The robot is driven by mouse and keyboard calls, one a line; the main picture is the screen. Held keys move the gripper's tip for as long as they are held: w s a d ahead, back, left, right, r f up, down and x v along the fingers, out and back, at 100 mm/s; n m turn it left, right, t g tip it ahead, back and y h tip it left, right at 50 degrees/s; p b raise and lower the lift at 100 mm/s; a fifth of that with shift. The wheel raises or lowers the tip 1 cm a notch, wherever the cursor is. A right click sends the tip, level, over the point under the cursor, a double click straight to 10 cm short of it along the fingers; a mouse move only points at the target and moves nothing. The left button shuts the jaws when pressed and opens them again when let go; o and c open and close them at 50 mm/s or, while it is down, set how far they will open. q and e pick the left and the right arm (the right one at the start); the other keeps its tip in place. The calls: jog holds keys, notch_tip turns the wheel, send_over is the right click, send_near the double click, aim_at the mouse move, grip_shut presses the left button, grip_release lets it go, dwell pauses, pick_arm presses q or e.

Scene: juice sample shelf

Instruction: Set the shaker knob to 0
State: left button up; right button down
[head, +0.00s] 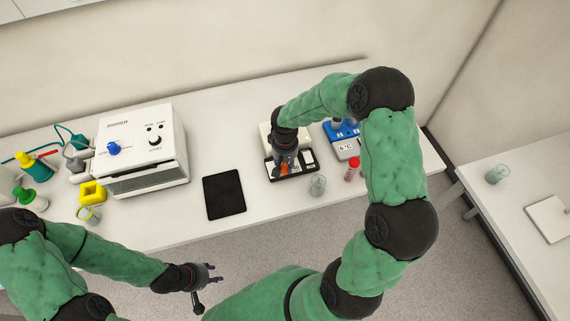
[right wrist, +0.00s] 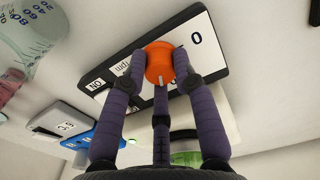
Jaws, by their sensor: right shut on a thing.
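The shaker (head: 307,168) stands on the white bench, with a pale body and a black front panel with white labels. Its orange knob (right wrist: 158,60) is in the middle of the right wrist view, with a short white mark on the side facing the camera. A label "0" (right wrist: 196,38) lies to the right of the knob, and "rpm" and "NO" labels to the left. My right gripper (right wrist: 160,72) is shut on the knob; in the head view the gripper (head: 285,165) covers most of it. My left gripper (head: 208,285) is open and empty in front of the bench.
A beaker (head: 317,186) stands close to the shaker's front right. A red-capped vial (head: 352,170) and a blue device (head: 345,141) are further right. A black pad (head: 224,194) and a white box with a blue knob (head: 140,148) are to the left.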

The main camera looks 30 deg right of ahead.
jog(key=n+p, duration=0.1)
jog(key=n, duration=0.5)
jog(key=shift+r+n, duration=0.1)
jog(key=shift+n, duration=0.2)
jog(key=n+p, duration=0.2)
jog(key=n, duration=0.3)
jog(key=n+p, duration=0.2)
jog(key=n, duration=0.3)
jog(key=shift+n, duration=0.4)
jog(key=n+p, duration=0.3)
jog(key=n, duration=0.2)
jog(key=shift+n, duration=0.3)
jog(key=c, duration=1)
grip_release()
